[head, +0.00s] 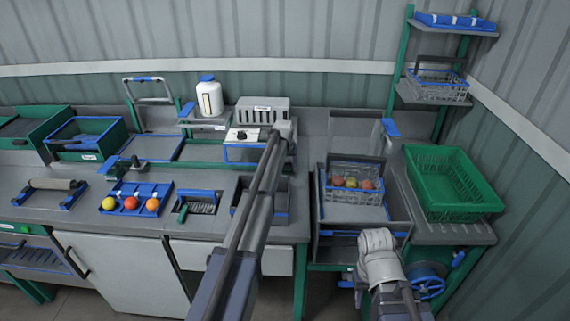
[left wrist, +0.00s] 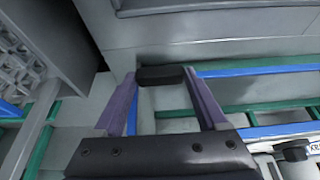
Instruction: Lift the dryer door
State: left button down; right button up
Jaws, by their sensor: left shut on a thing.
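My left gripper (left wrist: 161,74) is shut on a short black handle, which lies between its two purple-grey fingers in the left wrist view. A grey housing (left wrist: 210,35) with a ledge lies just beyond the handle. In the head view, my left arm reaches to the right end of a grey slotted box (head: 262,106) on the bench; the fingers and handle are hidden there. I cannot tell which panel the handle belongs to. A clear upright panel (head: 354,132) stands to the right. My right arm is low at the right; its fingers do not show.
A wire basket (head: 353,198) with several tomatoes stands right of my left arm. A green crate (head: 470,208) is farther right. A white dial unit (head: 240,135) and a white jug (head: 209,98) stand left of my left gripper. A tomato tray (head: 139,189) lies on the left bench.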

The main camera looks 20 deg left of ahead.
pick_arm(q)
jog(key=r+g+p, duration=0.1)
jog(key=g+p, duration=0.1)
jog(key=p, duration=0.1)
jog(key=shift+s+d+r+h, duration=0.1)
jog(key=shift+s+r+h, duration=0.2)
jog(key=shift+r+h, duration=0.1)
jog(key=shift+s+d+r+g+h+p, duration=0.15)
jog(key=shift+s+g+p, duration=0.1)
jog(key=shift+g, duration=0.3)
jog(key=shift+s+r+g+h+p, duration=0.1)
jog(key=shift+s+g, duration=0.2)
jog(key=shift+g, duration=0.3)
jog(key=shift+s+d+r+g+h+p, duration=0.15)
jog(key=shift+s+g+p, duration=0.1)
jog(key=shift+g, duration=0.3)
jog(key=shift+a, duration=0.1)
grip_release()
jog(key=shift+r, duration=0.1)
